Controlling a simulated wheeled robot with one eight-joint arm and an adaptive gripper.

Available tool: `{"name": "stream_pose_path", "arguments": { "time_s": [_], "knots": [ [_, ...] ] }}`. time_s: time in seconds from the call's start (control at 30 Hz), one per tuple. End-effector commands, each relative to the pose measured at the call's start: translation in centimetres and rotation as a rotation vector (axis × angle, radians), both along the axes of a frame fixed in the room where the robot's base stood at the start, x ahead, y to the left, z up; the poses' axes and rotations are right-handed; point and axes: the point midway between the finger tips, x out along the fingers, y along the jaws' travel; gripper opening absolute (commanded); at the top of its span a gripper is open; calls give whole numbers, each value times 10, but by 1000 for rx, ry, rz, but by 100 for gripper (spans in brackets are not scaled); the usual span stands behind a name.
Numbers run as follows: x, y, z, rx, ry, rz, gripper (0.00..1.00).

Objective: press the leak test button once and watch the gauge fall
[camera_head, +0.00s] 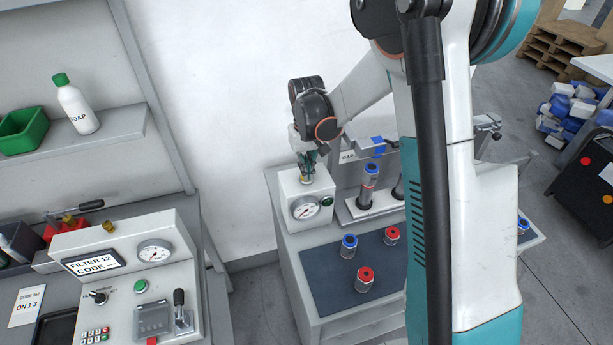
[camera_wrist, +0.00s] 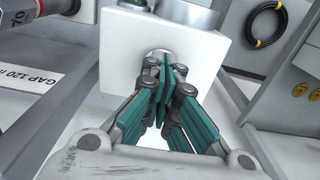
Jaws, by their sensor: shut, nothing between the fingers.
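A white box (camera_head: 291,184) with a round gauge (camera_head: 305,208) on its front stands at the back left corner of the bench. A green button (camera_head: 326,201) sits beside the gauge; no label on it is readable. The gauge needle is too small to read. In the wrist view the shut fingertips (camera_wrist: 165,62) cover much of a round metal part on the white box (camera_wrist: 117,60). Whether they touch it I cannot tell.
Red- and blue-capped cylinders (camera_head: 365,279) stand on a dark mat (camera_head: 325,290). A rack (camera_head: 348,208) holds more cylinders right of the box. A separate console (camera_head: 185,250) at left has another gauge (camera_head: 154,253), a green button (camera_head: 141,286) and a lever.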

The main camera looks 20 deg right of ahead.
Motion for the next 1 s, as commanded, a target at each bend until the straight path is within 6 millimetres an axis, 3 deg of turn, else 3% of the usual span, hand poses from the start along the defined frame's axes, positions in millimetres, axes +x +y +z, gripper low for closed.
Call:
{"name": "stream_pose_path", "arguments": {
  "time_s": [0.37, 1.0],
  "knots": [
    [0, 0, 3, 0, 0, 0, 0],
    [0, 0, 60, 0, 0, 0, 0]
  ]
}}
